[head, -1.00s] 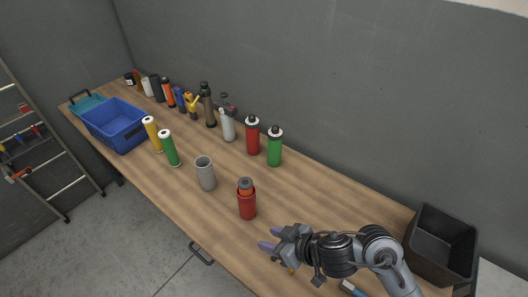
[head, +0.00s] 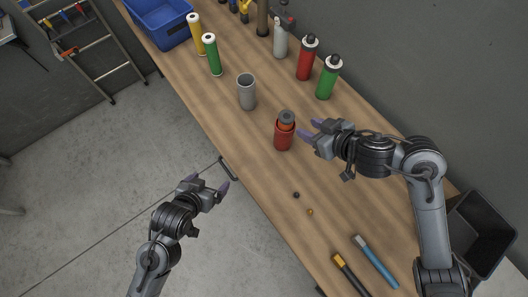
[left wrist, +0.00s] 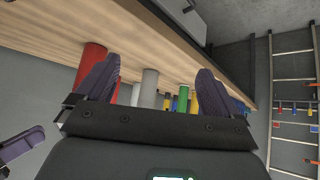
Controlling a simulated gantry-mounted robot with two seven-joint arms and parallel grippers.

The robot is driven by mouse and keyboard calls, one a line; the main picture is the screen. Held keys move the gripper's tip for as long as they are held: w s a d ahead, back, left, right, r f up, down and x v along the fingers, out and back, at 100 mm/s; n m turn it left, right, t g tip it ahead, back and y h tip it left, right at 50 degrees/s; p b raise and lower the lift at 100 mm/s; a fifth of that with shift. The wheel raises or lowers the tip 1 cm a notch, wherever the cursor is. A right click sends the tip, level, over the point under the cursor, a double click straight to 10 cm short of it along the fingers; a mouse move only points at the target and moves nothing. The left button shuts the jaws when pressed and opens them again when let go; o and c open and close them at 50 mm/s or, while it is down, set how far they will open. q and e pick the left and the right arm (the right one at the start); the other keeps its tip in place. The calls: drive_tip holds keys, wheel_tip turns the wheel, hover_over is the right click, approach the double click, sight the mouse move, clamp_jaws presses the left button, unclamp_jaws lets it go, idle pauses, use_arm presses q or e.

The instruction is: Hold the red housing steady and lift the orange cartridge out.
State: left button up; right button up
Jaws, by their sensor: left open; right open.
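The red housing (head: 284,141) stands upright on the workbench. My left gripper (head: 207,184) is open and empty, off the front edge of the bench, lower left of the housing. In the left wrist view a red cylinder (left wrist: 90,62), likely the housing, is partly hidden behind the left finger; the cartridge cannot be made out there.
A grey open cylinder (head: 247,92) stands left of the housing on the bench (head: 240,140). Green and yellow tubes, red and green canisters (head: 327,80) stand further back. Two small bits and two handled tools (head: 376,262) lie nearer. A black bin (head: 482,235) is at right.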

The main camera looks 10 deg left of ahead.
use_arm(q)
drive_tip(key=w+d+t+h, duration=0.2)
drive_tip(key=w+d+t, duration=0.3)
drive_tip(key=w+d, duration=0.15)
drive_tip(key=m+t+h, duration=0.2)
drive_tip(key=m+h, duration=0.2)
drive_tip(key=h, duration=0.1)
approach(279, 136)
drive_tip(key=shift+t, duration=0.3)
drive_tip(key=x, duration=1.2)
drive_tip(key=shift+w+d+f, duration=0.15)
drive_tip(key=shift+w, duration=0.05)
drive_tip(key=shift+c, duration=0.4)
